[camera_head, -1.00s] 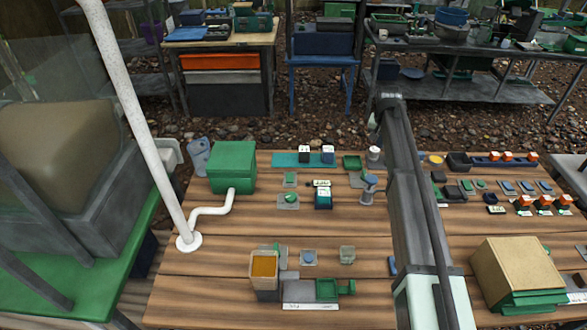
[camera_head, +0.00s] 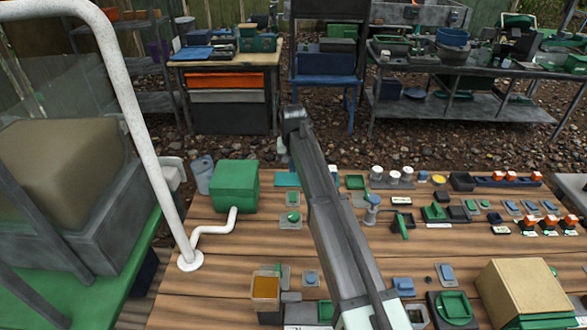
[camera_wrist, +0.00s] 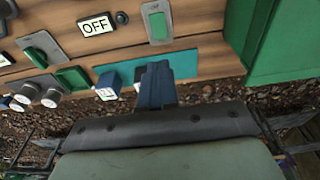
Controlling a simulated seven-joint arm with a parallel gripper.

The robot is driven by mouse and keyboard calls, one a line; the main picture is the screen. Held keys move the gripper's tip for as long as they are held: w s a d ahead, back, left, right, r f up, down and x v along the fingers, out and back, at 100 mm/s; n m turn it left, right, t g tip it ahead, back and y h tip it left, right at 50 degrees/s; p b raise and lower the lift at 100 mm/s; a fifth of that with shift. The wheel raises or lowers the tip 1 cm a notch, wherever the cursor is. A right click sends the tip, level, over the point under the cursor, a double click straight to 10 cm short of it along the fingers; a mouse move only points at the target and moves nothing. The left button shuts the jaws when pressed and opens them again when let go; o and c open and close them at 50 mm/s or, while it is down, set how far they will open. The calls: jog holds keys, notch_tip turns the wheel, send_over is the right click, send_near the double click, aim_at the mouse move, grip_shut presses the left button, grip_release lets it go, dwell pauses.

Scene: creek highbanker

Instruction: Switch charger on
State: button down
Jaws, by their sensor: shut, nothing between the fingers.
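No charger can be told for certain. A teal strip (camera_wrist: 195,62) in the wrist view bears a blue block (camera_wrist: 108,84) with a white label; part of another labelled block shows beside my fingers. An OFF label (camera_wrist: 96,25) sits beside a dark round knob (camera_wrist: 122,17). A green rocker on a grey plate (camera_wrist: 157,22) lies to the right of it. My gripper (camera_wrist: 157,72) is shut and empty, with its tips over the teal strip's edge. I cannot tell whether they touch it. In the head view my arm covers most of the teal strip (camera_head: 286,179).
A green box (camera_head: 235,187) with a white pipe (camera_head: 214,224) stands left of my arm; the box also shows in the wrist view (camera_wrist: 283,40). White-topped cylinders (camera_head: 393,177) and several switches crowd the right side. Bare wood lies at the table's left front.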

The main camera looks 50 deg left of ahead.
aim_at(293, 192)
jog(key=f, duration=0.4)
jog(key=w+f, duration=0.1)
jog(key=f, duration=0.2)
jog(key=a+f, duration=0.1)
jog(key=f, duration=0.3)
jog(key=shift+w+f, duration=0.15)
jog(key=shift+f, duration=0.15)
jog(key=shift+a, duration=0.1)
